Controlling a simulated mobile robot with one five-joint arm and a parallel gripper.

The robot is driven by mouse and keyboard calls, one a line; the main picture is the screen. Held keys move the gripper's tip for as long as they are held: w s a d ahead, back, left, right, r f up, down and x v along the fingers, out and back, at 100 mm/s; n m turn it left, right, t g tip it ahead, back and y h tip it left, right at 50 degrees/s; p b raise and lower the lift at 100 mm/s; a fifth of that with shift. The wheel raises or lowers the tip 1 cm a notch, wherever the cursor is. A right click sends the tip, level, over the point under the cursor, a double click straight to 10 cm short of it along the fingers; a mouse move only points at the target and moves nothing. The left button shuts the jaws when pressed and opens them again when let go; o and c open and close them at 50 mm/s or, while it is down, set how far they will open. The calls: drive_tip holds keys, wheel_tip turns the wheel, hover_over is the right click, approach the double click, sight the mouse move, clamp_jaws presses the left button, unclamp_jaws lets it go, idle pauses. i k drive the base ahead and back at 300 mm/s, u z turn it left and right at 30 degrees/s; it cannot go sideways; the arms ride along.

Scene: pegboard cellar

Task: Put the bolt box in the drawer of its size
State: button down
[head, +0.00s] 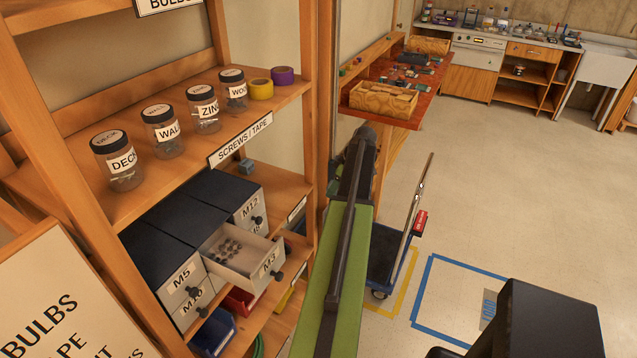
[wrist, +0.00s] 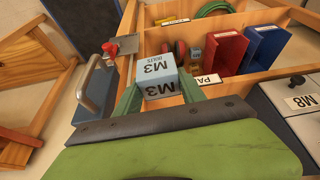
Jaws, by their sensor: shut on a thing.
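The bolt box (wrist: 158,76), pale blue and grey and marked M3 BOLTS, is between the green fingers of my gripper (wrist: 160,92) in the wrist view. My gripper is shut on it and holds it up off the shelves. In the head view the drawer labelled M3 (head: 243,262) is pulled open, with several small dark bolts inside. Drawers M5 (head: 182,279), M10 (head: 193,303) and M12 (head: 250,208) are shut in the dark cabinet (head: 178,226). The M8 drawer (wrist: 305,100) shows at the wrist view's right edge. I cannot make out my fingers in the head view.
Jars (head: 163,133) and tape rolls (head: 262,89) stand on the shelf above the cabinet. Another small blue box (head: 246,166) sits beside the cabinet. A shelf post (head: 320,90) stands near my arm. A blue cart (head: 382,258) and open floor lie to the right.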

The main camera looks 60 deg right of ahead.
sight(249, 267)
drive_tip(key=u, duration=0.15)
drive_tip(key=k, duration=1.8)
drive_tip(key=u, duration=0.45)
drive_tip(key=i, duration=1)
